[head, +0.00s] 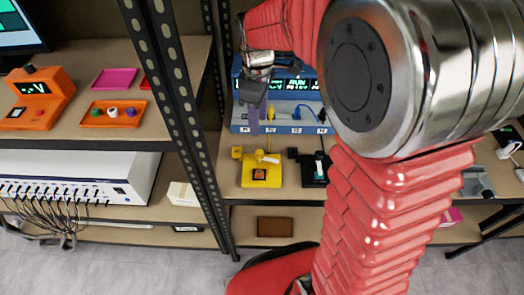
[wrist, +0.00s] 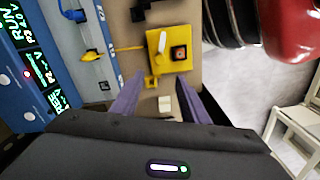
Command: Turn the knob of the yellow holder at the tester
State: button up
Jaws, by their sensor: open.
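The yellow holder (head: 258,175) sits on the shelf in front of the blue tester (head: 240,112). It has a small dark square with an orange mark and a white bar on top. A yellow knob (head: 237,153) sticks out at its left side. In the wrist view the holder (wrist: 181,67) is beyond the fingertips, and its knob (wrist: 151,81) is the part closest to them. My gripper (head: 253,126) points down, above and slightly right of the knob in the head view. Its purple fingers (wrist: 160,103) are apart and empty. Whether they are level with the knob cannot be told.
A black holder (head: 314,172) stands right of the yellow one. A dark upright post (head: 190,130) stands at the left. A white box (head: 183,194) and a brown box (head: 275,226) are on lower shelves.

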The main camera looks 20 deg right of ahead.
aim_at(260, 152)
jog(key=shift+s+d, duration=0.1)
jog(key=shift+f, duration=0.1)
notch_tip(260, 152, down, 14)
jog(key=shift+r, duration=0.2)
dwell(0.7)
jog(key=shift+c, duration=0.2)
jog(key=c, duration=0.9)
jog(key=shift+d, duration=0.25)
grip_shut()
jog(key=shift+a, duration=0.1)
